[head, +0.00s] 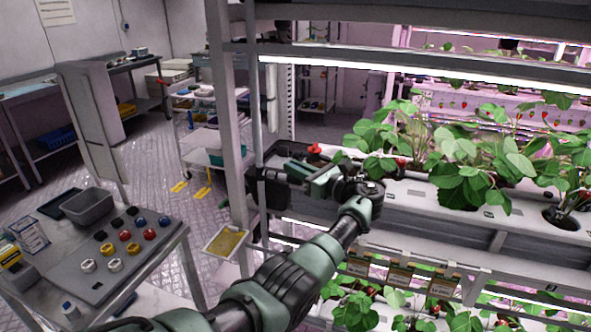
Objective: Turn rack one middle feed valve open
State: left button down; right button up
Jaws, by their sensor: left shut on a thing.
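My left gripper (292,173) reaches in from below and points left at the left end of the rack's middle white trough (410,202), close to the upright post. It is shut on a small part there, which seems to be the middle feed valve. The fingers and the dark fittings around them hide most of the valve, so I cannot tell how its handle is turned. A small red part (314,150) shows just above and behind the gripper. My right gripper is not in view.
The rack's grey post (228,130) stands just left of the gripper. Strawberry plants (470,165) fill the trough to the right. A yellow card (227,242) hangs low by the post. A side table (150,255) with coloured knobs stands at lower left.

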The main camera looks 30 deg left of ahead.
pick_arm(q)
jog(key=c, duration=1.4)
grip_release()
jog(key=shift+c, duration=0.2)
jog(key=s+d+b, duration=0.1)
jog(key=d, duration=0.6)
jog(key=shift+d, duration=0.35)
